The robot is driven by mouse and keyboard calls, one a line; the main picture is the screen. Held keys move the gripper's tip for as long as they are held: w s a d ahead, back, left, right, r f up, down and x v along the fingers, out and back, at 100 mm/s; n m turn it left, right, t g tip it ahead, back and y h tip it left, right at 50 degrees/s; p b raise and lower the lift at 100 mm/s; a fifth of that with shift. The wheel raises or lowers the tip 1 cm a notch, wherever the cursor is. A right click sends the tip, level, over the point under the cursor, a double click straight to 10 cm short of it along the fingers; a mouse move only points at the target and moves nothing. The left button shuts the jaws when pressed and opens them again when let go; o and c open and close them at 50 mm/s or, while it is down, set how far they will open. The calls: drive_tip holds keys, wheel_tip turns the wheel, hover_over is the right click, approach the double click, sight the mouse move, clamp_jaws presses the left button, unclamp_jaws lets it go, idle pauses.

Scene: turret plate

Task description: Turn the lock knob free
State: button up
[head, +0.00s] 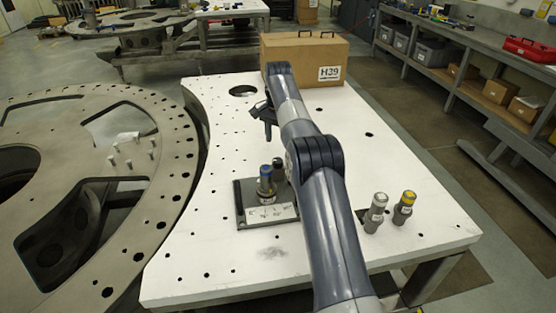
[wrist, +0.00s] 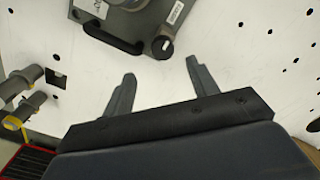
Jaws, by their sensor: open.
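The lock knob (wrist: 163,47) shows in the wrist view as a small round black knob with a pale mark on top. It sits at the near corner of a dark grey fixture plate (wrist: 152,22), whose far part is cut off by the picture's top edge. In the head view the fixture plate (head: 244,204) lies on the white table, and a black knob-like top (head: 278,162) shows behind a blue-topped cylinder (head: 265,184). My gripper (wrist: 160,68) is open and empty. Its fingertips appear short of the knob, which lies between their lines. In the head view my gripper (head: 266,118) is above the table, beyond the fixture.
Two metal cylinders, one grey-topped (head: 376,212) and one yellow-topped (head: 403,207), stand right of my arm. A cardboard box (head: 303,60) marked H39 is at the table's far end. A large metal ring plate (head: 170,200) is to the left. The white table (head: 220,130) is otherwise mostly clear.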

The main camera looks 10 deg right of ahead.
sight(278, 160)
drive_tip(key=f, duration=0.8)
drive_tip(key=shift+w+f+p, duration=0.25)
drive_tip(key=shift+p, duration=0.1)
drive_tip(key=shift+c, duration=0.4)
drive_tip(key=c, duration=0.9)
